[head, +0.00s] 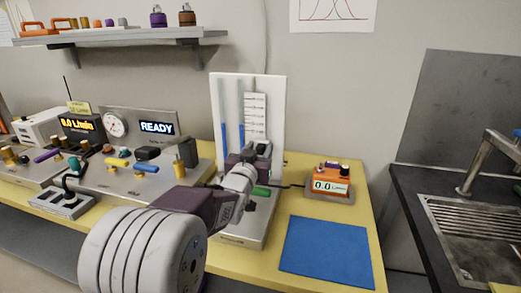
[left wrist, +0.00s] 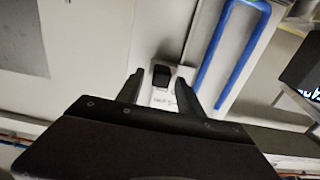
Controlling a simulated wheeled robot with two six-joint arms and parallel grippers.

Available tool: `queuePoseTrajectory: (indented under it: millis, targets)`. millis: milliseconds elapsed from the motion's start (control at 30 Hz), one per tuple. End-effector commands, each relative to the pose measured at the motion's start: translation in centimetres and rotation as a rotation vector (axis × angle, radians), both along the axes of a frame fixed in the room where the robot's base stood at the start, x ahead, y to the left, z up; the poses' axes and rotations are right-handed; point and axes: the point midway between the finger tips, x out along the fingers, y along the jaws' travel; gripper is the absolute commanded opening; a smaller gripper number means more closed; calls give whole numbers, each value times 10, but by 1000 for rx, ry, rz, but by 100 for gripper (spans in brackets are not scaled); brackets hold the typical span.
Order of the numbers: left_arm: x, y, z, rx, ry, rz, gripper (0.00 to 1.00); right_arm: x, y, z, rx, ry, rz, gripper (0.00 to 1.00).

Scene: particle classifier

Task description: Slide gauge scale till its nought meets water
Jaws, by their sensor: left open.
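The white gauge board (head: 279,110) stands upright behind my left arm in the head view. It carries a pale scale (head: 255,108) with dark marks and tubes with blue water (head: 241,133) to the scale's left. The left wrist view shows the blue water as a bent tube (left wrist: 212,55). There a dark knob (left wrist: 161,75) sits on a white, lettered part (left wrist: 162,100). My left gripper (head: 262,147) is open in front of the board's lower part. In the wrist view its fingers (left wrist: 158,88) stand either side of the knob, with gaps. The scale's lower end is hidden.
An orange meter (head: 331,181) reading 0.0 and a blue mat (head: 327,252) lie right of the gauge. Left are a panel reading READY (head: 157,128) and a valve bench (head: 120,180). A shelf (head: 120,34) hangs above; a sink (head: 475,235) is far right.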

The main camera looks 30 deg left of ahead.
Motion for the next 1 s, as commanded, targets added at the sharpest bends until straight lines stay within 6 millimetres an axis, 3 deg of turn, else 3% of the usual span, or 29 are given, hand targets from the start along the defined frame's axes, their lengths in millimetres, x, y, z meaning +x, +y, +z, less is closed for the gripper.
queuePoseTrajectory:
  millis: [133, 367, 400, 533, 567, 1000]
  targets:
    - [13, 3, 0, 0, -1, 0, 44, 0, 0, -1, 0, 0, 0, 36]
    - [15, 4, 0, 0, 0, 0, 44, 0, 0, -1, 0, 0, 0, 36]
    - [15, 4, 0, 0, 0, 0, 41, 0, 0, -1, 0, 0, 0, 36]
    - [15, 4, 0, 0, 0, 0, 5, 0, 0, -1, 0, 0, 0, 36]
    - [15, 4, 0, 0, 0, 0, 0, 0, 0, -1, 0, 0, 0, 36]
    - [15, 4, 0, 0, 0, 0, 0, 0, 0, -1, 0, 0, 0, 36]
